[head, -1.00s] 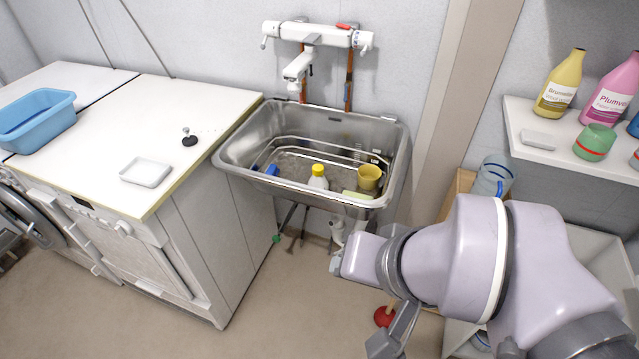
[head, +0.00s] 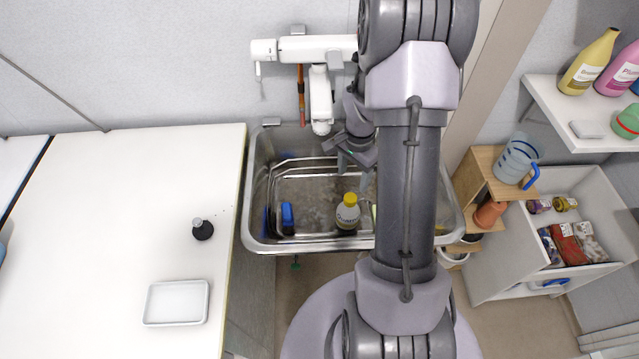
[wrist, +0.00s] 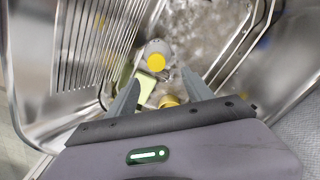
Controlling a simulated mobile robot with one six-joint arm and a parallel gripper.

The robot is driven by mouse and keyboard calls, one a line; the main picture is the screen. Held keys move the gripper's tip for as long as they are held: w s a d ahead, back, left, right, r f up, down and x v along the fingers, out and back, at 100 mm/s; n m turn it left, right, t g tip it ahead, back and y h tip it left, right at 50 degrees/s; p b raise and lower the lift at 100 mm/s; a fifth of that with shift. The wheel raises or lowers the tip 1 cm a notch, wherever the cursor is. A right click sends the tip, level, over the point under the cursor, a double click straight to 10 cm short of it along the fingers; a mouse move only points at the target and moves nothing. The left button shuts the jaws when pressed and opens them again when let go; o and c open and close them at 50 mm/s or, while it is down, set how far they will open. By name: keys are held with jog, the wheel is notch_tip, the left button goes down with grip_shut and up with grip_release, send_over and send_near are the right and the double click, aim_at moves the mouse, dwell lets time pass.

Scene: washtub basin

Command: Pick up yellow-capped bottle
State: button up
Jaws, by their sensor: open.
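The yellow-capped bottle (head: 347,216), white with a dark lower part, stands in the front of the metal basin (head: 258,205). In the wrist view the bottle (wrist: 154,52) appears from above, its yellow cap just beyond the fingertips. My gripper (head: 354,174) is over the basin, behind and above the bottle in the head view. In the wrist view my gripper (wrist: 160,76) is open and empty, fingers apart, not visibly touching the bottle. My arm hides the right part of the basin in the head view.
A yellow cup (wrist: 168,101) and a pale green block (wrist: 147,89) lie near the bottle. A blue object (head: 287,216) is at the basin's left. The faucet (head: 320,100) hangs over the back edge. A white counter (head: 110,240) adjoins on the left.

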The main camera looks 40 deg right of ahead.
jog(key=b, duration=0.1)
send_over(351, 198)
jog(key=f, duration=0.4)
jog(key=shift+d+f, duration=0.2)
jog(key=shift+d, duration=0.2)
jog(key=f+b, duration=0.1)
jog(key=f, duration=0.1)
jog(key=f+b, duration=0.1)
jog(key=f, duration=0.1)
jog(key=f+b, duration=0.1)
jog(key=f, duration=0.1)
jog(key=shift+a+b, duration=0.35)
jog(key=shift+r, duration=0.2)
grip_shut()
